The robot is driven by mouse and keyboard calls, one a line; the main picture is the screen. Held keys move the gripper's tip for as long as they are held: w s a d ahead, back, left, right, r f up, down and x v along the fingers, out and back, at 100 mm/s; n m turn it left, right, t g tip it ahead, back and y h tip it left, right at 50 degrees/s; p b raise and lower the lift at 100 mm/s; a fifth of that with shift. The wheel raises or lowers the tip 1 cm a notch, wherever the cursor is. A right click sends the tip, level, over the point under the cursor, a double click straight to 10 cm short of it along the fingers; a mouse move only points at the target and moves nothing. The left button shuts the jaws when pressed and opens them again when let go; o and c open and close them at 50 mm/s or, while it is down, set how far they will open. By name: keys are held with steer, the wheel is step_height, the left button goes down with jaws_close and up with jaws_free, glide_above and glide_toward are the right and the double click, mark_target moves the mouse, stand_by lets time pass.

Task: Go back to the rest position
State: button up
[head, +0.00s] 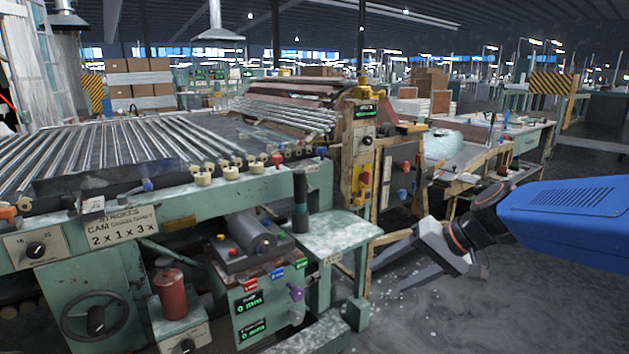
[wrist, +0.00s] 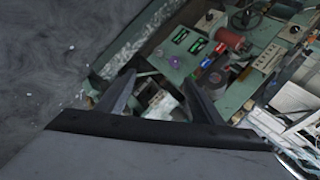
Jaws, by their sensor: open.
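My gripper (head: 388,262) is at the end of my blue arm, right of centre in the head view. Its grey fingers point left, toward the machine's small side table. In the wrist view, my gripper (wrist: 157,97) shows two dark fingers spread apart with nothing between them. My gripper looks apart from the machine, though the exact gap is hard to tell.
The machine's side table (head: 340,235) is bare, left of my gripper. A wooden workbench (head: 470,160) stands behind my arm. A red cylinder (head: 171,293) and a handwheel (head: 95,316) are on the machine's front. The grey floor (head: 440,315) at lower right is open, with small white bits.

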steer(key=s+d+f+h, duration=0.2)
steer(key=s+d, duration=0.1)
steer(key=s, duration=0.3)
steer(key=s+d+f+n+h, duration=0.1)
steer(key=s+d+h, duration=0.2)
steer(key=s, duration=0.3)
steer(key=s+d+f+n+h, duration=0.1)
steer(key=s+d+f+h, duration=0.1)
steer(key=s+d, duration=0.3)
steer(key=shift+s+d+f+t+h, duration=0.15)
steer(key=shift+s+f+t+h, duration=0.2)
steer(key=shift+s, duration=0.5)
